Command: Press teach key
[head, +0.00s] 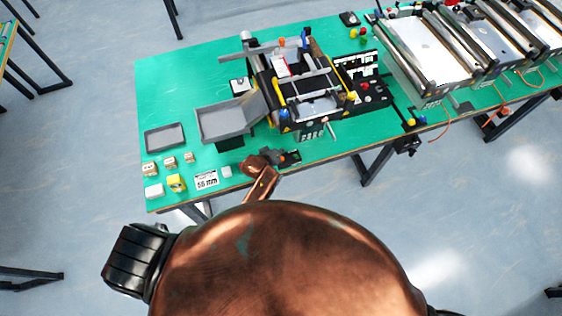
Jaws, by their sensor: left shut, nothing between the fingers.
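My left gripper (291,157) is small and dark at the end of my copper arm, over the front edge of the green table (320,152). It is shut and empty, just in front of the mini conveyor (306,92). A label reading about "2466" (311,135) stands on the conveyor's near side, just beyond the gripper. A black panel (362,80) with small coloured buttons adjoins the conveyor on the right. I cannot tell which key is the teach key at this size. I cannot tell whether the gripper touches anything. My right gripper is not in view.
A grey sloped tray (222,122) and a flat grey tray (165,138) lie left of the conveyor. Several small blocks and a "55 mm" card (206,180) lie at the front left. Larger conveyors (430,52) stand at the right. The back left tabletop is clear.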

